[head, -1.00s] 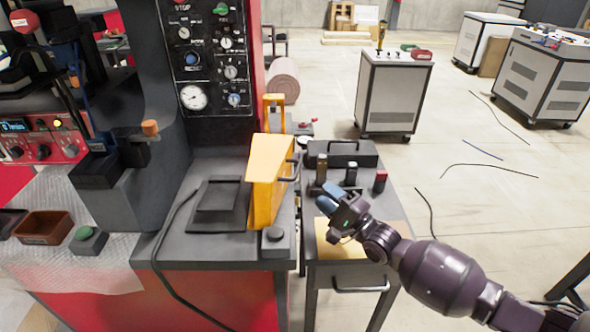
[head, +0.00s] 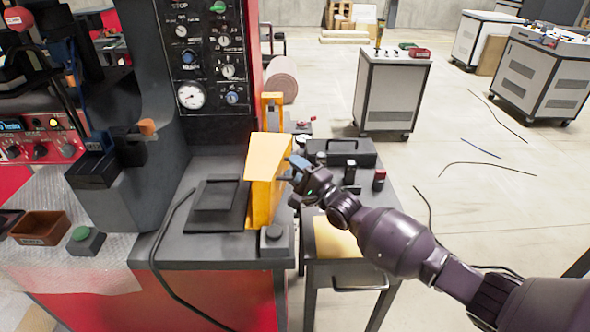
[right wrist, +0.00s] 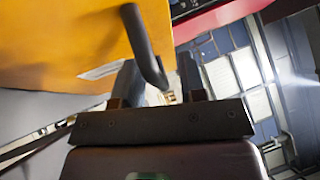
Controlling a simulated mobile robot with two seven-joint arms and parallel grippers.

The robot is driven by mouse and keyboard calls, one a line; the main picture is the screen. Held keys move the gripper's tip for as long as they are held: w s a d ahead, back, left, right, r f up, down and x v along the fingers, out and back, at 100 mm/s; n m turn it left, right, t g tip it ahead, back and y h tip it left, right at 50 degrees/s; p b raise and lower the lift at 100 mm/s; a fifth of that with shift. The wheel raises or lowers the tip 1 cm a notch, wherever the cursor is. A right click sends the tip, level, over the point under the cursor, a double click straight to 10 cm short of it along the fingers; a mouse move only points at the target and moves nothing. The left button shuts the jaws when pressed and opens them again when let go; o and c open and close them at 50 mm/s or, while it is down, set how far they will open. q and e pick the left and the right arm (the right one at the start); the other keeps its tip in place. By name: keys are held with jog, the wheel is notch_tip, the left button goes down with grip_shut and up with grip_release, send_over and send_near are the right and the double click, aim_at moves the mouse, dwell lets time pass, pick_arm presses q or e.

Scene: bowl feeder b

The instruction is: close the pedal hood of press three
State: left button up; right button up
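The yellow pedal hood (head: 266,158) stands raised on the dark bench of the press, to the right of a black pedal plate (head: 214,200). It fills the upper left of the right wrist view (right wrist: 70,40), where its dark bar handle (right wrist: 140,38) shows. My right gripper (head: 288,168) is at the right side of the hood, by the handle. In the right wrist view its two fingers are apart, and the lower end of the handle shows between them. I cannot tell whether they touch it. My left gripper is not in view.
A control panel (head: 208,58) with dials rises behind the bench. A small side table (head: 345,185) with a black case (head: 341,152) and small bottles stands right of the press. A black cable (head: 158,245) runs over the bench front. A brown tray (head: 40,228) sits at left.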

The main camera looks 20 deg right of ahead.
jog(key=shift+c, duration=0.2)
grip_shut()
jog(key=shift+r, duration=0.1)
